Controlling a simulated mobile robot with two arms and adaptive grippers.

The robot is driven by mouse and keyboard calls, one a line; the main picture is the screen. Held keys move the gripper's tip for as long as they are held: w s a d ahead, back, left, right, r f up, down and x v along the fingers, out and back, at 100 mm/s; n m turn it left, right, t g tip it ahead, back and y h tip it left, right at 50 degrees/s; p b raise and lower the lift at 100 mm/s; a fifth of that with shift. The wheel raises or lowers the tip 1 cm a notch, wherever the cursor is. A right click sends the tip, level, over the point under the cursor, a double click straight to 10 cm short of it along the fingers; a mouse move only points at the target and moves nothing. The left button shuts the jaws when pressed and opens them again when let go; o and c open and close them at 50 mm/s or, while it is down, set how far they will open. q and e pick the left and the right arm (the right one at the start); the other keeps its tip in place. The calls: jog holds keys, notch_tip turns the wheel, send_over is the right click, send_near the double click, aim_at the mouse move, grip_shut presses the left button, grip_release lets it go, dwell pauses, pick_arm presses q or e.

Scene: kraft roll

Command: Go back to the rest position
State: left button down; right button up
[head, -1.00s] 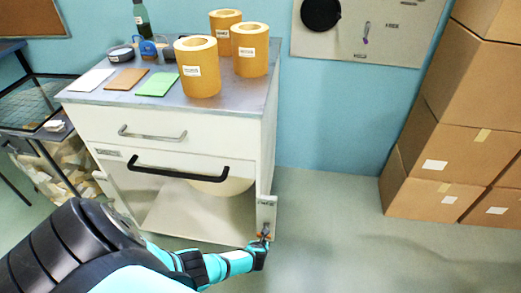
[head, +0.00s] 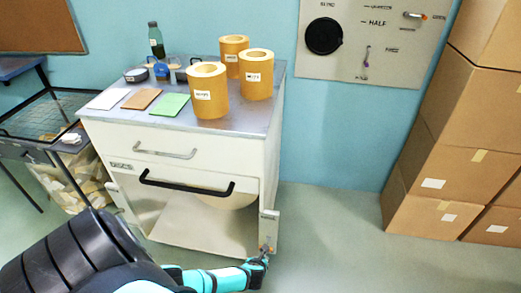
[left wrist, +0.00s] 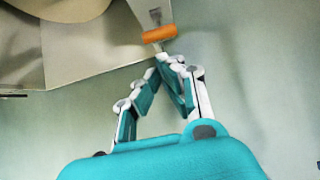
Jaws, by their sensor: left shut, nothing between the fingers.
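My left gripper (head: 260,261) is low in front of the white cabinet's right front corner. In the left wrist view its fingertips (left wrist: 170,62) are together and nothing shows between them. Just beyond them is a small orange grip (left wrist: 159,34) on a grey bracket. It also shows in the head view (head: 266,249) at the foot of the bracket (head: 268,228). I cannot tell whether the fingertips touch it. My right gripper is in neither view.
The cabinet (head: 205,152) carries yellow-brown rolls (head: 207,92), coloured cards and a bottle (head: 156,42). A black handle (head: 187,187) crosses its front. Cardboard boxes (head: 430,160) stack at the right. The floor between (head: 330,230) is clear. A dark-framed table (head: 45,125) stands at the left.

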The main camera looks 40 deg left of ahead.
pick_arm(q)
jog(key=shift+r, duration=0.25)
jog(key=s+d+f+n+g+h, duration=0.1)
jog(key=s+d+f+n, duration=0.3)
jog(key=s+n, duration=0.5)
jog(key=s+d+f+n+g+h, duration=0.1)
jog(key=s+d+f+n+g, duration=0.1)
jog(key=s+n, duration=0.7)
jog(key=s+d+f+n+g+h, duration=0.2)
jog(key=s+d+f+n, duration=0.3)
jog(key=s, duration=1.1)
notch_tip(320, 180, down, 2)
jog(key=n, duration=0.4)
jog(key=shift+s+d, duration=0.35)
jog(key=shift+s+f, duration=0.1)
jog(key=shift+s, duration=0.05)
